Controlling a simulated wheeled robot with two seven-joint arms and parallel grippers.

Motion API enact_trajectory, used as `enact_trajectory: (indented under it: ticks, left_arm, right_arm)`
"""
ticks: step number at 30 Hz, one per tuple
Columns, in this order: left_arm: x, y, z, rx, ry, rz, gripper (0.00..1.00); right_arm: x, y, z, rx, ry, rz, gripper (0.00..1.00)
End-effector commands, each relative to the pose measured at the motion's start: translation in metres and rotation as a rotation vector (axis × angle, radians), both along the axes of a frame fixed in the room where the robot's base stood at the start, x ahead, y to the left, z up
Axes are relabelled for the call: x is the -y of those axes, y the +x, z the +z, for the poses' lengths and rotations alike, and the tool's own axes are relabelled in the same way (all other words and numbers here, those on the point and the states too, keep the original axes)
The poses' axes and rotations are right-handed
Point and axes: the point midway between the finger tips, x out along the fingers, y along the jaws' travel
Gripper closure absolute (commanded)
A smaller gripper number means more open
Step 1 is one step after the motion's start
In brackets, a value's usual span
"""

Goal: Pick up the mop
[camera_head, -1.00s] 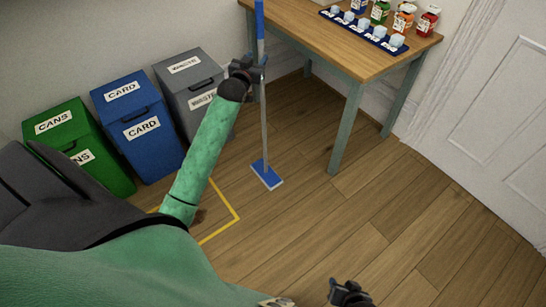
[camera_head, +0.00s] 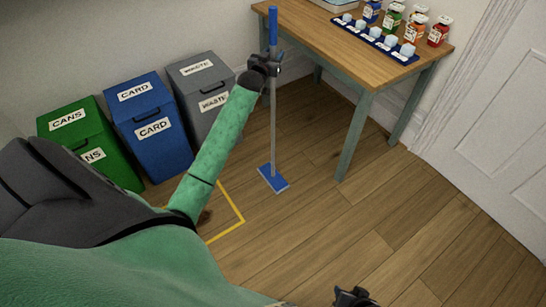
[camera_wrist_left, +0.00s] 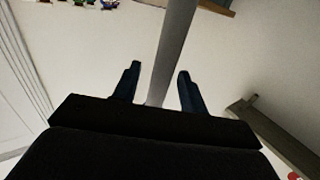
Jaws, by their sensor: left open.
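The mop stands upright on the wooden floor. It has a blue upper grip, a thin grey pole (camera_head: 273,125) and a flat blue head (camera_head: 273,179) resting on the floor. My left gripper (camera_head: 274,63) is at the upper part of the pole, just below the blue grip. In the left wrist view the grey pole (camera_wrist_left: 176,40) runs between the two open fingers (camera_wrist_left: 157,84), with a gap visible on the right. My right gripper (camera_head: 354,296) shows only partly at the bottom edge of the head view, and its jaws are unclear.
A wooden table (camera_head: 330,48) with grey-green legs stands right of the mop, holding jars and a blue tray (camera_head: 372,40). Green (camera_head: 88,140), blue (camera_head: 150,125) and grey (camera_head: 207,97) bins stand at left. Yellow tape (camera_head: 228,230) marks the floor. The right-hand floor is clear.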

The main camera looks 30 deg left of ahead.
Motion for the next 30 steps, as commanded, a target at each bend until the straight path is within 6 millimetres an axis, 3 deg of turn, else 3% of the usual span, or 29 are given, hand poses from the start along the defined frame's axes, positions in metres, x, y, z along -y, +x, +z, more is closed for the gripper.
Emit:
enact_trajectory:
  ticks: [8,14,15,25,30]
  left_arm:
    - [0.0,0.002,0.0,0.0,0.0,0.0,0.59]
    - [-0.001,0.002,0.0,0.0,0.0,0.0,0.98]
    - [-0.001,0.002,0.0,0.0,0.0,0.0,1.0]
    - [-0.001,0.002,0.004,0.003,0.002,0.0,1.0]
    - [-0.001,0.002,0.016,0.004,0.002,0.0,1.0]
  right_arm:
    - [0.0,-0.001,0.0,-0.003,-0.001,0.001,0.64]
    - [0.0,-0.001,0.0,-0.003,-0.001,0.001,0.64]
    - [0.0,-0.001,0.0,-0.003,-0.001,0.001,0.64]
    - [0.0,0.0,0.0,-0.001,0.0,0.0,0.64]
    - [0.0,0.002,-0.004,0.009,0.002,-0.003,0.64]
